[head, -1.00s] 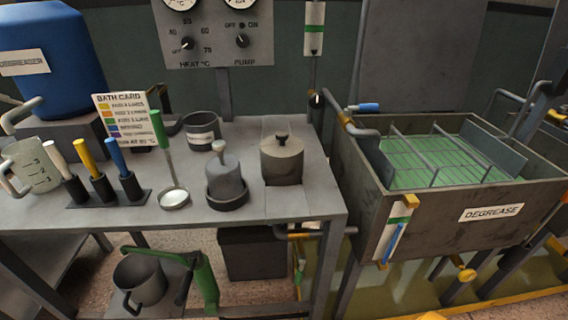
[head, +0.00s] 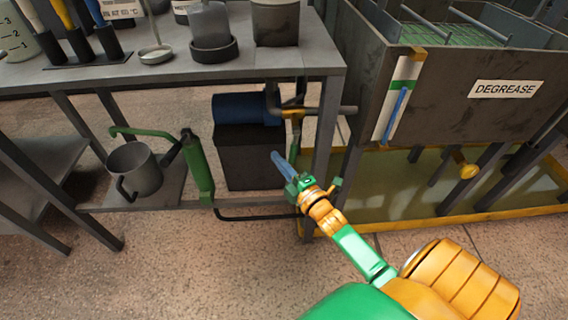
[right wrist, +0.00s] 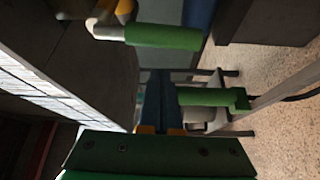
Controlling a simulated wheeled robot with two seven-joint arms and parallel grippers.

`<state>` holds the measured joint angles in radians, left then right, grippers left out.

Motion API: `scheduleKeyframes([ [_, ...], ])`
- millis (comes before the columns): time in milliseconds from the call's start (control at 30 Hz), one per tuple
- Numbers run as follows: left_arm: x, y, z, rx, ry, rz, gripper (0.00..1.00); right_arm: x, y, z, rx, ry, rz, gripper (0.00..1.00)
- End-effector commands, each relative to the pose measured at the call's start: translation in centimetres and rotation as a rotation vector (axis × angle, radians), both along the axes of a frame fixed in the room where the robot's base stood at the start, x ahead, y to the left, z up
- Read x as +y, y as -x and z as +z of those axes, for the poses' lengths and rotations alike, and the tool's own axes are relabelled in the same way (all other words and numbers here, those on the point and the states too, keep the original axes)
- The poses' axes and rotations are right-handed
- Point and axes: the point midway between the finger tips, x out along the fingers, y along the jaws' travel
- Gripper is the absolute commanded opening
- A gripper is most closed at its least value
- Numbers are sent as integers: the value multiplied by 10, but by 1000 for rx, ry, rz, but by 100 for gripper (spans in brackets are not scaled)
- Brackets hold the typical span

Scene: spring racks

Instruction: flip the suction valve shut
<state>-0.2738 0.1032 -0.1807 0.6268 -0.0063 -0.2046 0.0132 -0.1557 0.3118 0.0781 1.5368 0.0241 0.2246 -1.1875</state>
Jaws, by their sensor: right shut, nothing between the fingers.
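The suction valve sits on the grey pipe (head: 335,110) under the right end of the bench. Its yellowish lever (head: 296,138) hangs down from the orange fitting. In the right wrist view a lever with a green sleeve (right wrist: 162,37) shows near the top, beside a yellow part; it appears to be the valve lever. My right gripper (head: 277,157) has its blue fingers shut and empty, just below and left of the lever in the head view. The fingers also show in the right wrist view (right wrist: 158,74), apart from the green sleeve. My left gripper is not in view.
A dark box (head: 248,155) with a blue motor (head: 240,108) stands left of the valve. A green hand pump (head: 199,168) and a grey pot (head: 137,168) are further left. The bench leg (head: 325,135) and the degrease tank (head: 430,110) are close on the right.

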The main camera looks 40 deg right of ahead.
Motion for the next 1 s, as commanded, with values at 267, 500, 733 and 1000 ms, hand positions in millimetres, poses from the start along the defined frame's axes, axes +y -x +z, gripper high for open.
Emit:
scheduleKeyframes([
  [267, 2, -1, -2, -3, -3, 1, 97, -24, 10, -2, 0, 0, 0, 0],
  [500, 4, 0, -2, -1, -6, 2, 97, -25, 10, -2, 0, -1, 1, 0],
  [733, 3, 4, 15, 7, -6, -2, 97, -34, 15, 2, 46, 74, 0, 0],
  [1000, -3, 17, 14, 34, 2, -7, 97, -40, 17, -4, 69, 113, -1, 0],
])
